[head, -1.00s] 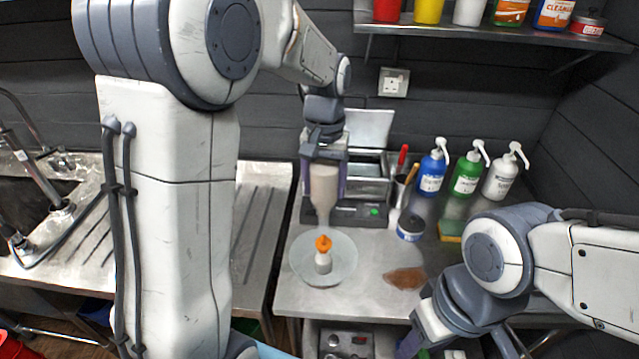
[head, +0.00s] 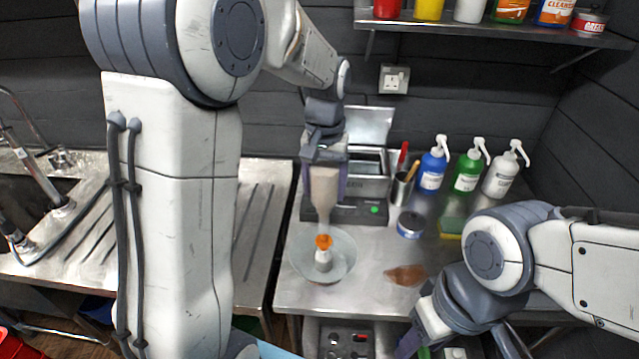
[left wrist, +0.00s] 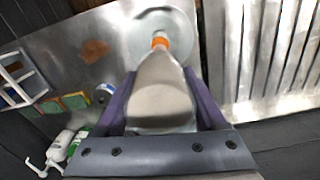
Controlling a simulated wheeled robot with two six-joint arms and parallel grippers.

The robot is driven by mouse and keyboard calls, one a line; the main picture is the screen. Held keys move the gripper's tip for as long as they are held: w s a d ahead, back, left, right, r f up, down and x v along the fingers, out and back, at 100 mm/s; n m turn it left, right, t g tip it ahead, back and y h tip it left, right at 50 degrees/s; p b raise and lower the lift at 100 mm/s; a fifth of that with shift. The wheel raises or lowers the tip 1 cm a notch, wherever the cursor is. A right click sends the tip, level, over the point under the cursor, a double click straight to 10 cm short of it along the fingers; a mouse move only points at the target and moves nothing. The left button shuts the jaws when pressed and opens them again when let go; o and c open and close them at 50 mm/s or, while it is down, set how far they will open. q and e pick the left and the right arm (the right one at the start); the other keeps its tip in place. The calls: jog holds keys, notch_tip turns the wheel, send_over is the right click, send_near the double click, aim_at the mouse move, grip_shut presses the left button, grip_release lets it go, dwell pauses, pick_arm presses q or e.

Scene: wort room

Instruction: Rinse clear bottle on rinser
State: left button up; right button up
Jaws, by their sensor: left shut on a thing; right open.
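The clear bottle (head: 323,190) is upside down, neck pointing down, in my left gripper (head: 325,175), which is shut on its body. It also shows between the fingers in the left wrist view (left wrist: 162,90). The rinser (head: 346,258) is a round pale dish on the steel counter with a white post and an orange top (head: 323,241) in its middle. The bottle's mouth is right at the orange top; I cannot tell how far the top reaches inside. My right gripper (head: 418,338) is low at the front right, open and empty, partly cut off by the frame.
A metal machine with a raised lid (head: 372,128) stands behind the bottle. Blue, green and white pump bottles (head: 466,170) stand at the back right. A tin (head: 410,224) and a brown spill (head: 405,275) are right of the rinser. A sink (head: 25,200) is at left.

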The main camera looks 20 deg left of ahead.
aim_at(324, 205)
pick_arm(q)
jog(key=shift+f+b, duration=1)
jog(key=shift+f, duration=0.75)
dwell(1.2)
jog(key=shift+f+b, duration=0.65)
jog(key=shift+f, duration=0.4)
jog(key=shift+r, duration=0.15)
jog(key=shift+r+p, duration=1)
jog(key=shift+p, duration=0.1)
jog(key=shift+f, duration=0.15)
